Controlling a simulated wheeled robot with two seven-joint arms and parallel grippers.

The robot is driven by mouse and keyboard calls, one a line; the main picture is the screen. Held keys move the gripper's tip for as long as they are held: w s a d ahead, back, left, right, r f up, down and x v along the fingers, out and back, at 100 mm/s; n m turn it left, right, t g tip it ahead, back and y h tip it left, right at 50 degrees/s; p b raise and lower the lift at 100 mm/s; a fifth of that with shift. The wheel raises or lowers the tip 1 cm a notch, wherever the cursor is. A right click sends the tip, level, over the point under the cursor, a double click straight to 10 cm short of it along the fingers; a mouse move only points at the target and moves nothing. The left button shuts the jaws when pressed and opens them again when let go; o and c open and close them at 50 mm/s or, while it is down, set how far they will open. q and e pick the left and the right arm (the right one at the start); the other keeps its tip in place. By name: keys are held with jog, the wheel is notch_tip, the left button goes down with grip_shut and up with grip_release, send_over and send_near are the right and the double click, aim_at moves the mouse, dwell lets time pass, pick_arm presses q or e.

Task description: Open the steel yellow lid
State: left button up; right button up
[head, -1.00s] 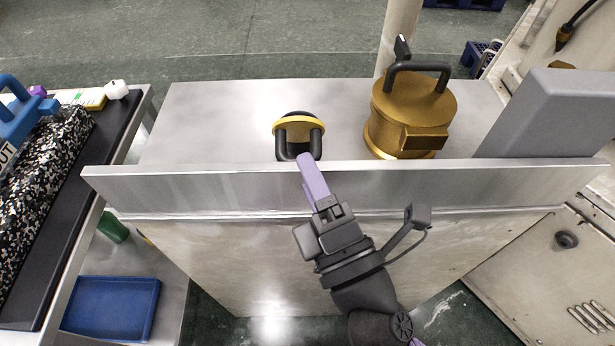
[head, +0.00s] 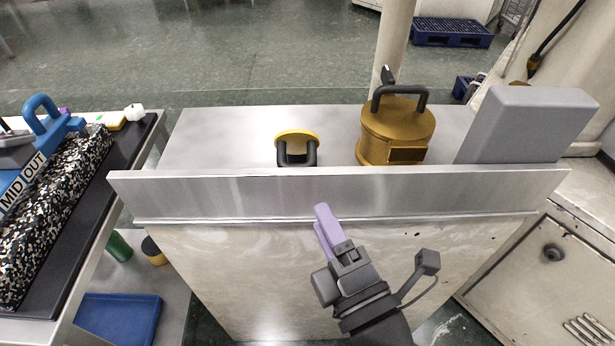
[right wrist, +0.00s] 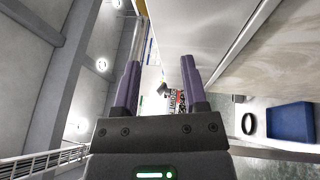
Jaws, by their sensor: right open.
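A small round yellow lid (head: 297,137) with a dark U-shaped handle (head: 297,155) sits on the steel counter (head: 235,130), just behind its raised front edge. The edge partly hides the handle's lower part, and I cannot tell whether the lid is fully shut. My right gripper (head: 322,222), with purple fingers, is open and empty in front of the counter's front panel, below and apart from the lid. Its fingers also show spread in the right wrist view (right wrist: 160,80), with no lid between them. My left gripper is not in view.
A brass pot (head: 396,130) with a black handle and a grey block (head: 525,125) stand to the lid's right. The counter's raised front edge (head: 340,195) lies between gripper and lid. A left bench holds a speckled block (head: 55,205); a blue tray (head: 118,317) sits below.

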aim_at(296, 165)
jog(key=shift+h, duration=0.3)
jog(key=x, duration=0.9)
jog(key=shift+w+a, duration=0.15)
jog(key=shift+w, duration=0.25)
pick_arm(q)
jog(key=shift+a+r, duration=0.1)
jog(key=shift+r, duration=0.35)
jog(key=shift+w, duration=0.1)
pick_arm(e)
jog(key=shift+c, duration=0.2)
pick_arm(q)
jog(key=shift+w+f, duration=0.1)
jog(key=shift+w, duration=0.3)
pick_arm(e)
grip_shut()
